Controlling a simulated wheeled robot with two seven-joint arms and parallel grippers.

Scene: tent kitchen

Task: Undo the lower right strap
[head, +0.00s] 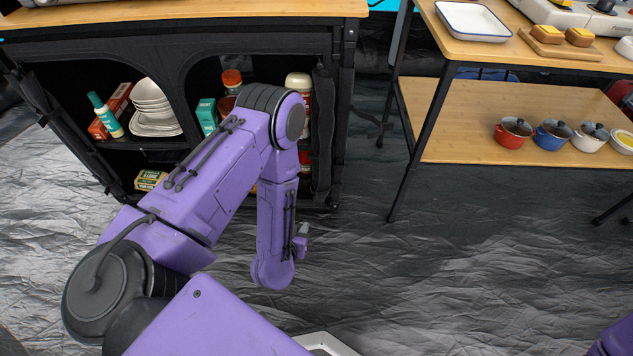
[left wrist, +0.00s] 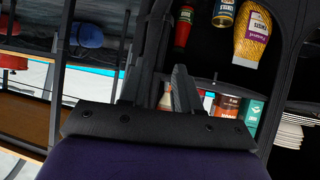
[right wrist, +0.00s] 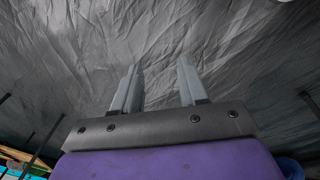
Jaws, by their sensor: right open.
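The black fabric cabinet (head: 345,60) has a dark rolled flap (head: 322,130) along the right side of its opening. I cannot make out a separate lower right strap against the black cloth. My left gripper (head: 303,236) is low, in front of and below the flap's lower end, mostly hidden by my arm. In the left wrist view the left gripper (left wrist: 156,88) has its fingers apart, with dark cabinet edge cloth (left wrist: 152,50) beyond them; contact cannot be told. My right gripper (right wrist: 158,85) is open and empty, facing grey crinkled sheeting.
The cabinet shelves hold white bowls (head: 150,95), a glue-like bottle (head: 105,115), a teal box (head: 207,115) and jars. A wooden shelf table (head: 460,110) with several small pots, including a red pot (head: 513,132), stands right. The grey floor (head: 450,260) between is clear.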

